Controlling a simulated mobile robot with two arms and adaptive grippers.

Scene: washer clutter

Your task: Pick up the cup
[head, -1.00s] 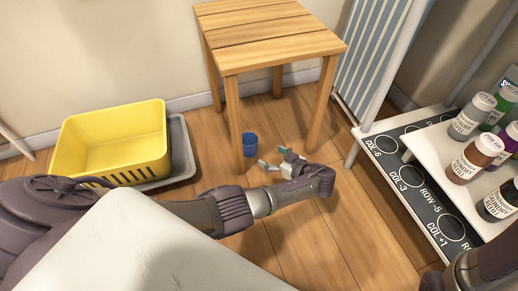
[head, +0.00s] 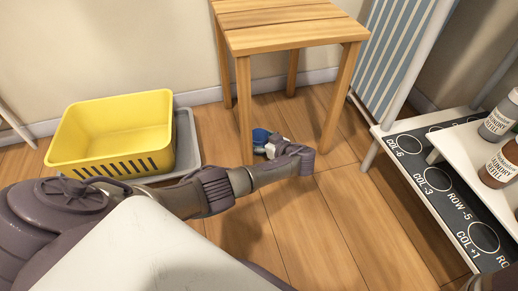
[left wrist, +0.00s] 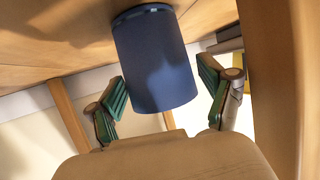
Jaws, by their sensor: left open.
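A blue cup (head: 260,136) stands on the wooden floor beneath the wooden stool, partly hidden by my left gripper in the head view. My left gripper (head: 268,146) is low by the floor at the cup. In the left wrist view the cup (left wrist: 153,60) fills the upper middle. The open left gripper's green-padded fingers (left wrist: 163,98) stand on either side of its near part, with visible gaps. The left finger looks apart from the cup, and so does the right one. My right gripper is not in view.
The wooden stool (head: 290,33) stands over the cup, its legs close around my left gripper. A yellow basket (head: 110,135) on a grey tray (head: 187,140) is at the left. A shelf with bottles (head: 500,120) is at the right. The floor in front is clear.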

